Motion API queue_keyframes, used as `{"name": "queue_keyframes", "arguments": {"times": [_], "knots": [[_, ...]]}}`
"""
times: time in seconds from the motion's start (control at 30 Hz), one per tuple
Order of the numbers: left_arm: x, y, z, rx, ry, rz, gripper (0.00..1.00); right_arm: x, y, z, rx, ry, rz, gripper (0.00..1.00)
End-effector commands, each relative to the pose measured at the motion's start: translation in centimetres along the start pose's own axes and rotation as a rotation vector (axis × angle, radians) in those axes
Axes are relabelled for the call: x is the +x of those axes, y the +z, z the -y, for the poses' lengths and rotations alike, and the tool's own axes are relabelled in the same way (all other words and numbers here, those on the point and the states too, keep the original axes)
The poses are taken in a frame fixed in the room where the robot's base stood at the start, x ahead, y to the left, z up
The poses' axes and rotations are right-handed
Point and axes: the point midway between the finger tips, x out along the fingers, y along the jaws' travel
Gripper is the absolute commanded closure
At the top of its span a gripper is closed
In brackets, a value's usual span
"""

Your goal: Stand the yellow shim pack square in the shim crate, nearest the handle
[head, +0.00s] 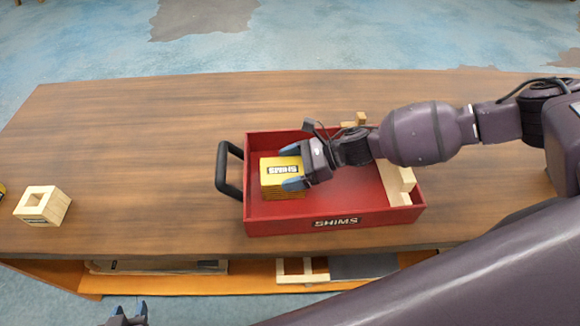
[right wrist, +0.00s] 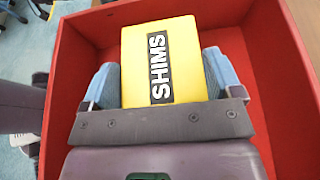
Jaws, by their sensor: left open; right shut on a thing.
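The yellow shim pack (head: 282,177) with a black SHIMS label is inside the red shim crate (head: 290,227), at its left end near the black handle (head: 224,170). My right gripper (head: 292,167) is shut on the pack; in the right wrist view the blue fingers (right wrist: 160,85) press its two sides. The pack looks about square to the crate walls. I cannot tell whether its underside touches the crate floor. My left gripper (head: 130,314) is open and empty at the bottom edge of the head view, below the table front.
Pale wooden pieces (head: 397,183) lie in the crate's right end, partly behind my right arm. A wooden block with a square opening (head: 43,205) stands at the table's left. A lower shelf (head: 180,283) holds more parts.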

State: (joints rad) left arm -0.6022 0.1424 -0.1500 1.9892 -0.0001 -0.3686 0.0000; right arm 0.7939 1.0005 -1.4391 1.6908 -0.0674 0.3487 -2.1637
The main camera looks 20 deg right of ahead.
Motion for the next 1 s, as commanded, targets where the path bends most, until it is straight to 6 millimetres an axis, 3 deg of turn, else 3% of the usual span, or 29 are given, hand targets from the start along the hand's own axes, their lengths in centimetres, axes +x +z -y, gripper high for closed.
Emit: {"name": "queue_keyframes", "arguments": {"times": [0.27, 0.3, 0.37, 0.7, 1.0], "knots": [[0.1, 0.2, 0.0, 0.0, 0.0, 0.002, 0.57, 0.2, -0.3, 0.0, 0.0, 0.0, 0.001, 0.47], [0.1, 0.2, 0.0, 0.0, 0.0, 0.001, 0.57, 0.1, -0.3, 0.0, 0.0, 0.0, 0.0, 0.1], [0.1, 0.2, 0.0, 0.0, 0.0, 0.001, 0.57, 0.1, -0.3, 0.0, 0.0, 0.0, 0.0, 0.01], [-0.1, -0.3, 0.0, 0.0, 0.0, -0.003, 0.57, -0.1, 0.3, 0.1, -0.002, -0.001, 0.0, 0.0], [0.0, 0.0, 0.0, 0.001, 0.0, -0.001, 0.57, -4.9, -0.1, 0.0, 0.002, -0.004, -0.003, 0.0]]}}
